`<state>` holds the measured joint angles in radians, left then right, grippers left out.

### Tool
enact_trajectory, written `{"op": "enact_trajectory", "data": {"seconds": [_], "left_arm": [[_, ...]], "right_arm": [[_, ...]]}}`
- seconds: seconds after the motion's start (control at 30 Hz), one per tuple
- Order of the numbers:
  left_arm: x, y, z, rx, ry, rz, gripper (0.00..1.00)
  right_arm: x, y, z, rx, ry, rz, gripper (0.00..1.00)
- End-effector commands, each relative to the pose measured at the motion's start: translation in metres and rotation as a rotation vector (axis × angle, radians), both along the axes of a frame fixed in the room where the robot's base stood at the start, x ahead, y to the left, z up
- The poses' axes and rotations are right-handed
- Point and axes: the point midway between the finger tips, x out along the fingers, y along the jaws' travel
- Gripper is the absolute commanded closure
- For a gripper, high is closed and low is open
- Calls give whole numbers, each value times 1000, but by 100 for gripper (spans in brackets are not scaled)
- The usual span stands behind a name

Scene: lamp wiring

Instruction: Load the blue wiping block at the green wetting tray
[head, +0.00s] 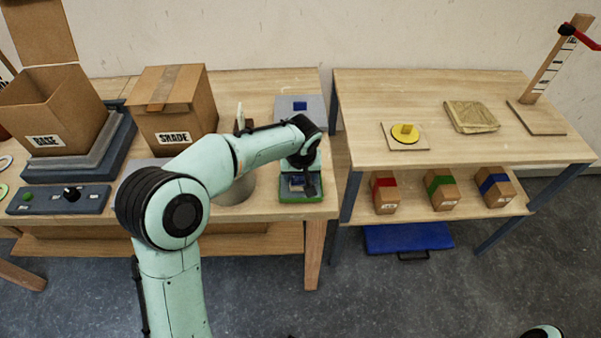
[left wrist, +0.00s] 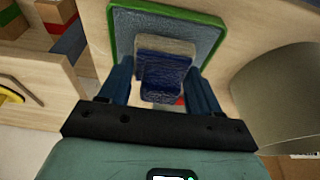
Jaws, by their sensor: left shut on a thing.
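The green wetting tray (head: 302,198) sits at the right front corner of the left table. In the left wrist view its green rim (left wrist: 112,35) surrounds a grey-blue pad (left wrist: 205,37). My left gripper (head: 299,182) points down over the tray. It is shut on the blue wiping block (left wrist: 163,75), which shows between the two fingers (left wrist: 162,85) with a pale greyish part at its far side. The block is over the pad; I cannot tell whether it touches. In the head view the gripper mostly hides the block. My right gripper is not in view.
A grey plate (head: 312,107) with a small blue piece (head: 299,106) lies behind my left arm. A round grey container (head: 236,192) stands left of the tray. Cardboard boxes (head: 190,120) stand farther left. A gap separates this table from the right table (head: 370,135).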

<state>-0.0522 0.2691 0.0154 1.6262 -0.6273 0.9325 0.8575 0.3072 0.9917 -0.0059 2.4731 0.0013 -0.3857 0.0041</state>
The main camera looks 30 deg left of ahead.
Motion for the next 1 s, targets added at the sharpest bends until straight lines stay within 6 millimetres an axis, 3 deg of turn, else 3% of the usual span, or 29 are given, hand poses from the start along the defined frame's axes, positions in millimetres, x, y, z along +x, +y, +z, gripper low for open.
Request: {"op": "enact_trajectory", "data": {"seconds": [1.0], "left_arm": [[0,0,-7,0,0,0,61]], "right_arm": [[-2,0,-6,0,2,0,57]]}}
